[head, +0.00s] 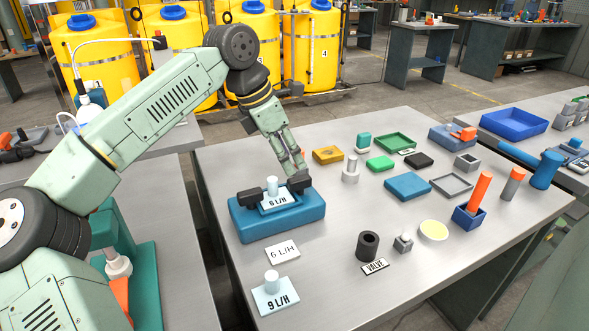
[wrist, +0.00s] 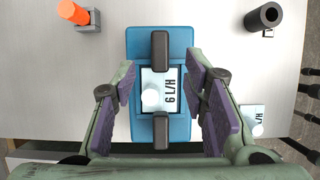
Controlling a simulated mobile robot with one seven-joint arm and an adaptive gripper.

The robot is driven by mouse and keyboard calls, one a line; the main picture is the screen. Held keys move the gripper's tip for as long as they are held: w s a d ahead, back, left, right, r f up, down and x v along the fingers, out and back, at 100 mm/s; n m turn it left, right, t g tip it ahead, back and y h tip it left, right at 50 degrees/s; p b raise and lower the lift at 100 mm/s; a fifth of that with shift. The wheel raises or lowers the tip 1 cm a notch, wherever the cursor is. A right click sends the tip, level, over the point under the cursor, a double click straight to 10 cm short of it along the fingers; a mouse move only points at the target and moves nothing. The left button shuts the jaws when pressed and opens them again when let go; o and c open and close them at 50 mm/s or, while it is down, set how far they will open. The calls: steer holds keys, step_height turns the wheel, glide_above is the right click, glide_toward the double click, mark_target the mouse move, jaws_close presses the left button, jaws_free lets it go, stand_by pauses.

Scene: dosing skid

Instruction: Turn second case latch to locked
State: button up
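The blue case (head: 278,226) sits on the steel table with a white 6 L/H plate (head: 278,201) with a pale knob in its middle. It also shows in the wrist view (wrist: 145,38). One black latch (head: 299,181) is at the case's right end, at the top in the wrist view (wrist: 160,52). The other black latch (head: 247,197) is at the left end, at the bottom in the wrist view (wrist: 161,132). Both lie lengthwise along the case. My gripper (wrist: 161,75) is open and empty above the case, its purple-padded fingers either side of the plate.
A 6 L/H card (head: 282,253) and a 9 L/H plate (head: 275,294) lie in front of the case. A black hollow cylinder (head: 367,246) stands to the right. Several blocks and trays, including a green tray (head: 395,143), fill the table's back right.

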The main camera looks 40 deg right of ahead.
steer(key=v, duration=0.5)
steer(key=shift+a+r, duration=0.1)
steer(key=shift+r, duration=0.15)
